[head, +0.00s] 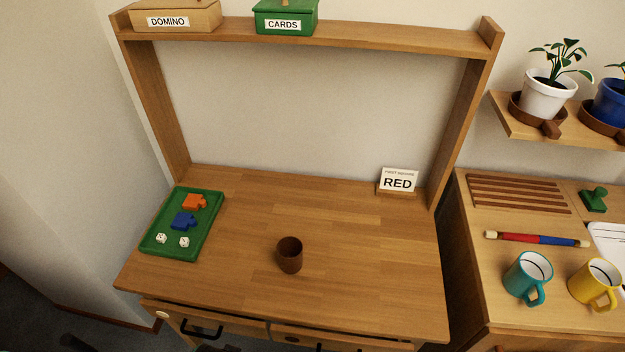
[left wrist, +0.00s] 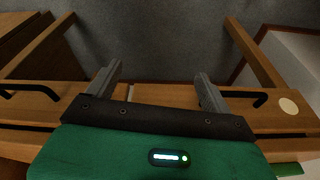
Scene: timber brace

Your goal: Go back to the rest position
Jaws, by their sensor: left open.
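My left gripper (left wrist: 158,90) shows in the left wrist view, its two grey fingers spread apart with nothing between them. It is in front of the desk's drawer fronts (left wrist: 45,108), with the grey floor (left wrist: 155,45) beyond the fingers. Neither gripper shows in the head view. My right gripper is in no view. In the head view, the wooden desk (head: 350,265) has a brown cup (head: 289,256) standing on it near the middle front.
A green tray (head: 212,226) with puzzle pieces and dice lies at the desk's left. A RED card (head: 398,181) stands at the back right. DOMINO (head: 175,15) and CARDS (head: 286,16) boxes sit on the upper shelf. Mugs (head: 528,277) stand on the right cabinet. Most of the desktop is clear.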

